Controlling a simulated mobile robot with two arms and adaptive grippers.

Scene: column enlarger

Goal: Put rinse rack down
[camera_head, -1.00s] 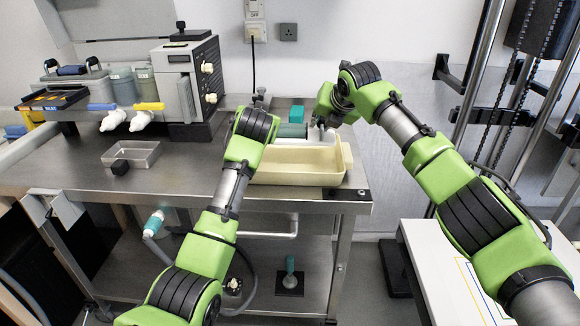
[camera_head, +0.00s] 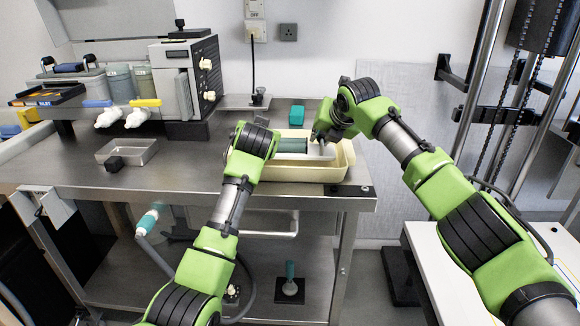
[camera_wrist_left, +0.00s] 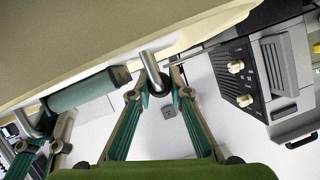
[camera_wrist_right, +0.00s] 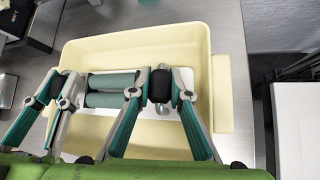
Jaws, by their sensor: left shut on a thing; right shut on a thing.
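The rinse rack (camera_head: 292,146), with teal rollers, a pale base and bent metal end handles, is within the outline of the cream tray (camera_head: 346,160) in the head view. Its rollers (camera_wrist_right: 110,90) also show in the right wrist view, and one (camera_wrist_left: 88,92) in the left wrist view. I cannot tell whether it touches the tray floor. My right gripper (camera_head: 322,138) is shut on its right handle, clearest in the right wrist view (camera_wrist_right: 160,85). My left gripper (camera_wrist_left: 158,85) is shut on the opposite handle; my arm mostly hides it in the head view.
A teal block (camera_head: 296,115) sits behind the tray. A grey boxy device (camera_head: 188,85) with knobs, a small clear tray (camera_head: 127,152) and blue and yellow handled tools stand left on the steel bench (camera_head: 80,172). Chains and posts stand right. The bench's front middle is clear.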

